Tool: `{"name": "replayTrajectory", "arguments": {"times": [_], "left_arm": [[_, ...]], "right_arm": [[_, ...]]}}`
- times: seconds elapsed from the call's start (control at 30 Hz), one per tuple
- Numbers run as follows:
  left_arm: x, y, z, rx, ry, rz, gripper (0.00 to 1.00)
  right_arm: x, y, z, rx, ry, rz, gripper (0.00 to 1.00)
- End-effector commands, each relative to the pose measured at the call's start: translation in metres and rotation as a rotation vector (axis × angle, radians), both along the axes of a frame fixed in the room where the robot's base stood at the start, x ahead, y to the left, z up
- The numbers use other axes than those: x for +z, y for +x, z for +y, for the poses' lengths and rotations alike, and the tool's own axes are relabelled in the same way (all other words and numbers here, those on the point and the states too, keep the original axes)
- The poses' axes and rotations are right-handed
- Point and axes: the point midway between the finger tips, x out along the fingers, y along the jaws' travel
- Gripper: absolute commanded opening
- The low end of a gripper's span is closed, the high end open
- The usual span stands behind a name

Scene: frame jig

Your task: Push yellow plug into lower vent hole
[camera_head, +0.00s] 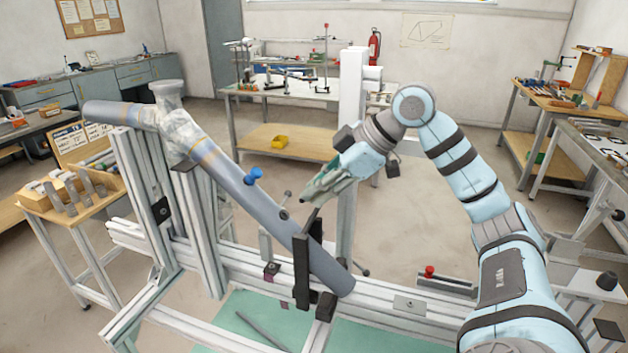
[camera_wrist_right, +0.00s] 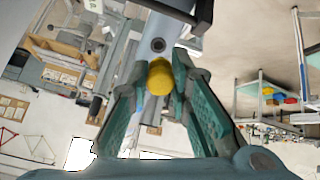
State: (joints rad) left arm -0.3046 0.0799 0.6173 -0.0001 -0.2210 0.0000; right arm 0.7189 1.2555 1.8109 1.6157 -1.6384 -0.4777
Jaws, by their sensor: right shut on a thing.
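The yellow plug (camera_wrist_right: 160,78) is between the fingertips of my right gripper (camera_wrist_right: 158,85), which is shut on it. In the head view, my right gripper (camera_head: 316,192) is beside the slanted grey-blue tube (camera_head: 226,172), to its right; the plug cannot be made out there. The tube also shows in the wrist view (camera_wrist_right: 155,25), with a dark round hole (camera_wrist_right: 158,45) just beyond the plug. In the head view, a dark hole (camera_head: 284,214) shows on the tube's lower part, and a blue plug (camera_head: 253,176) sticks out higher up. My left gripper is not in view.
The tube lies on an aluminium frame jig (camera_head: 205,215). Black clamp posts (camera_head: 301,270) stand by its lower end. A small pin (camera_head: 287,195) stands close to the tube near my gripper. A workbench (camera_head: 290,95) is behind; the floor between is clear.

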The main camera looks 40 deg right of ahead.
Motion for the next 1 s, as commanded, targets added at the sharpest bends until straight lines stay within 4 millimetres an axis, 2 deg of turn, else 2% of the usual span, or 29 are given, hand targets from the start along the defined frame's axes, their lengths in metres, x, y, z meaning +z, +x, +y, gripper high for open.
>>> {"name": "replayTrajectory", "arguments": {"times": [0.2, 0.53, 1.0], "left_arm": [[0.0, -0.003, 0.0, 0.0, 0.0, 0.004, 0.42], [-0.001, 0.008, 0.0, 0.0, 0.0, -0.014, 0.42], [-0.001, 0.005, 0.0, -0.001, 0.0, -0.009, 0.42]], "right_arm": [[-0.012, 0.01, 0.007, 0.003, 0.003, 0.0, 0.05], [-0.029, 0.023, 0.015, 0.004, 0.002, -0.001, 0.05], [-0.034, 0.027, 0.017, 0.003, 0.001, -0.001, 0.05]]}}
